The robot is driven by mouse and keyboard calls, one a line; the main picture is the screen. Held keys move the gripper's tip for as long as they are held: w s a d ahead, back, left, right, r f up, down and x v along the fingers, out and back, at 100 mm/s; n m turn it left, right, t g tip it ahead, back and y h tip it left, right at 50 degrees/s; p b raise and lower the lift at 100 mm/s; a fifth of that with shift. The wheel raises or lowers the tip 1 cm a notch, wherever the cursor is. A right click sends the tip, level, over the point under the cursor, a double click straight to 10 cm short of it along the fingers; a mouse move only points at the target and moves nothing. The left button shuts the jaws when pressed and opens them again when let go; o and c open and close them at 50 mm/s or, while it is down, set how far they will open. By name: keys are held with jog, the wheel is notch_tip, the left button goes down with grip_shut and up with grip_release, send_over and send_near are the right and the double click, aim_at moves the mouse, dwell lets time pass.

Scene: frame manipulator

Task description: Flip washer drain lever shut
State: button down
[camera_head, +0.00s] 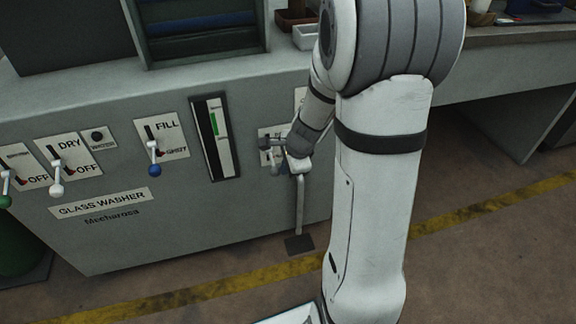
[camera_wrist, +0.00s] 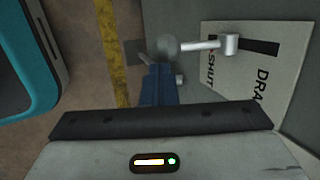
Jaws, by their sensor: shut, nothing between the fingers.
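The drain lever (camera_wrist: 205,46) is a white rod on a round pivot, ending in a grey ball knob (camera_wrist: 166,48). In the wrist view it points left from the pivot, past the SHUT end of its label plate (camera_wrist: 222,80); a dark slot shows on the DRAIN side. My gripper (camera_wrist: 159,70) has its blue fingers together and empty, with the tips right by the knob; I cannot tell whether they touch. In the head view my gripper (camera_head: 279,152) is at the drain plate (camera_head: 266,133), and my arm hides much of that area.
The grey glass washer (camera_head: 230,255) also carries a blue-knobbed FILL lever (camera_head: 154,160), a white-knobbed DRY lever (camera_head: 56,180) and a green-knobbed lever (camera_head: 6,190) to the left. A pale pipe (camera_head: 299,210) runs down below my gripper to a floor drain (camera_head: 299,244).

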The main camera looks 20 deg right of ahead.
jog(key=shift+r+p, duration=0.45)
jog(key=shift+r, duration=0.2)
jog(key=shift+d, duration=0.1)
jog(key=s+d+r+p, duration=0.4)
jog(key=s+r, duration=0.3)
jog(key=r, duration=0.2)
jog(key=shift+s+d+r+p, duration=0.2)
jog(key=shift+r+p, duration=0.2)
jog(key=shift+p, duration=0.1)
